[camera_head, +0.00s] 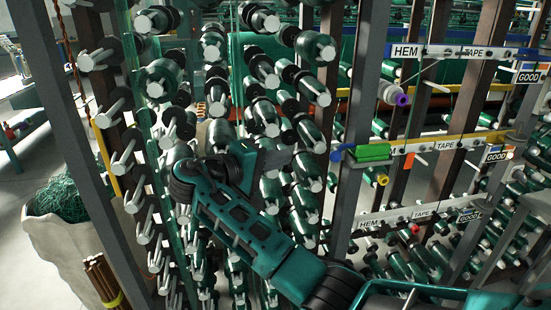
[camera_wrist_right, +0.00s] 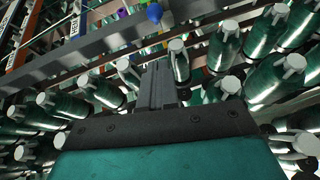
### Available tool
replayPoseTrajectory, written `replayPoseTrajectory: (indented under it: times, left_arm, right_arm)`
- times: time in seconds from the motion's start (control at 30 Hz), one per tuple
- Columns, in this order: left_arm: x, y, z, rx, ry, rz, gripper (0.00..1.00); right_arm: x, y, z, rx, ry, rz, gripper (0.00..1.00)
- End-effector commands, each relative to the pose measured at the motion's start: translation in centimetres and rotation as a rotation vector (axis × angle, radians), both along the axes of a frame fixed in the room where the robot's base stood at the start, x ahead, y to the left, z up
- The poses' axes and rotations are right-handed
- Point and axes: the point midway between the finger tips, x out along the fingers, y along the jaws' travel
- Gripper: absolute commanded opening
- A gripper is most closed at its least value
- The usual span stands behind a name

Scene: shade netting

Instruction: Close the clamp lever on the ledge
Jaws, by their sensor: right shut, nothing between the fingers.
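A blue ball knob (camera_head: 336,156) shows at the left end of the middle ledge (camera_head: 440,146), beside a green block (camera_head: 373,152). It looks like the end of the clamp lever; the lever's angle is too small to make out. My right gripper (camera_head: 284,158) is left of the knob, in front of the spools, pointing right. In the right wrist view its fingers (camera_wrist_right: 157,72) are together and empty. The blue knob (camera_wrist_right: 154,13) is beyond the fingertips near the top edge, apart from them. My left gripper is not in view.
Racks of green spools on pegs (camera_head: 215,95) crowd around my right arm. Yellow (camera_head: 382,179) and purple (camera_head: 402,99) spool ends stick out nearby. A white sack (camera_head: 70,235) stands at the left.

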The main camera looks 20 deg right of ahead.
Motion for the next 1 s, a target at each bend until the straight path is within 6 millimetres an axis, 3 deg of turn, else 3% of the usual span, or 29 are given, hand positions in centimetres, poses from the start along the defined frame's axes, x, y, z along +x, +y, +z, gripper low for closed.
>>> replayPoseTrajectory:
  times: [0.27,0.4,0.63,1.0]
  left_arm:
    - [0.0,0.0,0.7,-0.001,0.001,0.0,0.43]
    - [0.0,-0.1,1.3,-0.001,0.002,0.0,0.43]
    - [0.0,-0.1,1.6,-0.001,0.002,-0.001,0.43]
    - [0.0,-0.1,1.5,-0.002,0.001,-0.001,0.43]
  right_arm:
    - [1.4,-6.0,-0.7,-0.001,0.0,-0.001,0.0]
    - [0.3,-7.8,-1.1,0.0,0.001,0.0,0.0]
    - [-0.5,-9.2,-1.6,0.001,0.0,0.001,0.0]
    - [-0.6,-9.3,-1.6,0.001,-0.001,0.002,0.0]
